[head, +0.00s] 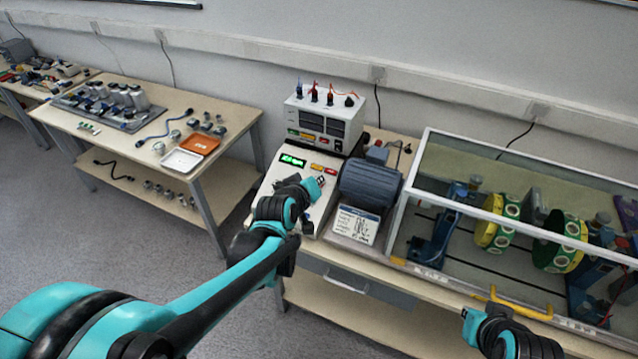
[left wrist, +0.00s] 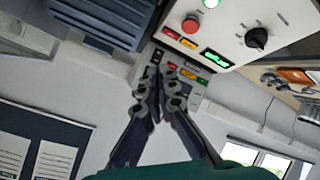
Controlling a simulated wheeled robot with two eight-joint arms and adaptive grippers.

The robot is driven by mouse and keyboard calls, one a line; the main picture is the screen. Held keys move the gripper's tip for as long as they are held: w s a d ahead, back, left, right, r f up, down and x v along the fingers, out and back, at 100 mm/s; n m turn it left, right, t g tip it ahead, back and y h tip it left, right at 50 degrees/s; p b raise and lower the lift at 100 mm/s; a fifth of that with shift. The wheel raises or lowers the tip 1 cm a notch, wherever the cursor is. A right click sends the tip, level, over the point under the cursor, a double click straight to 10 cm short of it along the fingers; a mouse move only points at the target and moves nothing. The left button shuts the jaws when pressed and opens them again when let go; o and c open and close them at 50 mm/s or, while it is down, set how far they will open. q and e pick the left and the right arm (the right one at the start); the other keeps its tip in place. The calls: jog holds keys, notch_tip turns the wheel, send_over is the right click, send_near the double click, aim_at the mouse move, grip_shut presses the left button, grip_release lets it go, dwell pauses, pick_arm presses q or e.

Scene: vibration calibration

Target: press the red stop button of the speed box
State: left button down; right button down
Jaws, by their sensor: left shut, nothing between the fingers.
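The speed box (head: 262,212) is a pale, sloped panel on the middle bench, with a green lit display (head: 292,160). In the left wrist view the round red stop button (left wrist: 190,25) shows clear and uncovered near the top. A black knob (left wrist: 257,38) and a lit display (left wrist: 215,58) lie to its right and below. My left gripper (head: 316,186) is over the box face in the head view, its tips close to the button. Its fingertips (left wrist: 168,74) are together and empty; contact is not visible. My right arm's dark end (head: 505,338) shows at lower right; its fingers are unclear.
A power unit (head: 325,123) with cables stands behind the box. A blue-grey motor (head: 371,185) and a label card (head: 356,224) are on its right. A glass-walled rig (head: 422,160) with green-yellow discs fills the right. A side bench (head: 160,112) holds trays and parts.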

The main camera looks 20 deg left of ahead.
pick_arm(q)
jog(key=w+a+f+n+t+y, duration=0.1)
jog(key=w+a+n, duration=0.2)
jog(key=w+a, duration=0.1)
jog(key=shift+w+a+f+t, duration=0.15)
jog(key=shift+w+f+t, duration=0.2)
jog(key=shift+w, duration=0.3)
jog(key=w+f+b, duration=0.1)
jog(key=f+b, duration=0.1)
jog(key=w+f+b, duration=0.1)
jog(key=f+b, duration=0.1)
jog(key=f, duration=0.1)
jog(key=w+f+b, duration=0.1)
jog(key=f+b, duration=0.2)
jog(key=shift+w+d, duration=0.2)
jog(key=shift+w, duration=0.2)
dwell(0.9)
jog(key=shift+w+f+b, duration=0.15)
jog(key=shift+f+b, duration=0.15)
jog(key=shift+b, duration=0.05)
jog(key=shift+w+f+b, duration=0.15)
jog(key=shift+f+b, duration=0.2)
jog(key=shift+b, duration=0.05)
dwell(0.5)
jog(key=shift+r, duration=0.1)
jog(key=shift+s+r+p, duration=0.35)
jog(key=shift+r+p, duration=0.25)
jog(key=shift+r, duration=0.05)
